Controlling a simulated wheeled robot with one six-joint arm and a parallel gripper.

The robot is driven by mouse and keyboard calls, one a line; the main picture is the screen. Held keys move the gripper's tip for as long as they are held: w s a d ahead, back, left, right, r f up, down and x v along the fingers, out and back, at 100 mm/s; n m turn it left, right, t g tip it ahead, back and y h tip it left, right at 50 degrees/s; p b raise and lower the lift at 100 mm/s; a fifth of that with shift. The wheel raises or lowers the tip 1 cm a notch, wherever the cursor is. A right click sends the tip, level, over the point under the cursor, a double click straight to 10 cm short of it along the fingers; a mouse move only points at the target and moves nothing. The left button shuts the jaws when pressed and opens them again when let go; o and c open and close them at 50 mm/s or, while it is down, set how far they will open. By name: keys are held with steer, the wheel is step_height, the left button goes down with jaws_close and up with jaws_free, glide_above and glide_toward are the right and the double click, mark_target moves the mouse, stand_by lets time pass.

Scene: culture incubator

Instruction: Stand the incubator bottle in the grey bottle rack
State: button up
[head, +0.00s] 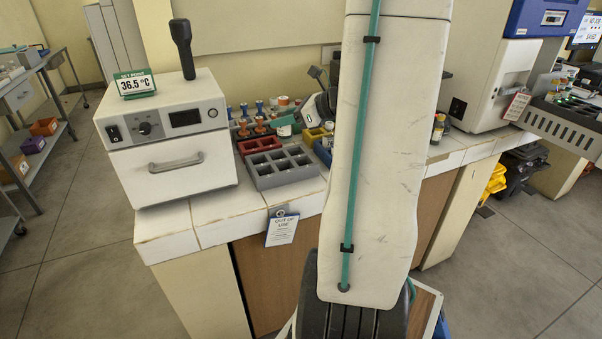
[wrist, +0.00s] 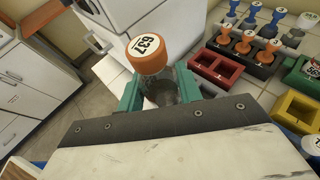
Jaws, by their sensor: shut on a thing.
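The bottle (wrist: 158,80) is clear with an orange cap marked 637. In the wrist view it is between the green fingers of my gripper (wrist: 159,90), which is shut on it. The cap faces the camera; the bottle's lower end is hidden. The grey bottle rack (head: 283,167) stands on the white counter, right of the incubator (head: 170,136), and its square compartments look empty. The incubator's door is shut, and a sign on top reads 36.5 °C. In the head view my arm hides my gripper and the bottle.
A red rack (head: 258,145) stands just behind the grey one; it also shows in the wrist view (wrist: 221,69). Orange- and blue-topped stamp-like tools (wrist: 250,40) stand behind. A yellow bin (head: 313,137) is to the right. An "out of use" tag (head: 281,228) hangs at the counter's front edge.

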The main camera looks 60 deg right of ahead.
steer(key=shift+n+g+y, duration=0.3)
steer(key=shift+n+y, duration=0.4)
steer(key=shift+w+d+f, duration=0.45)
steer(key=shift+f, duration=1.95)
steer(key=shift+w+d+f, duration=0.4)
steer(key=shift+w+f, duration=0.05)
steer(key=shift+f, duration=2)
steer(key=shift+w+d+f, duration=0.45)
steer(key=shift+f, duration=1.95)
steer(key=shift+f, duration=0.1)
steer(key=o, duration=1.1)
steer(key=shift+c, duration=0.2)
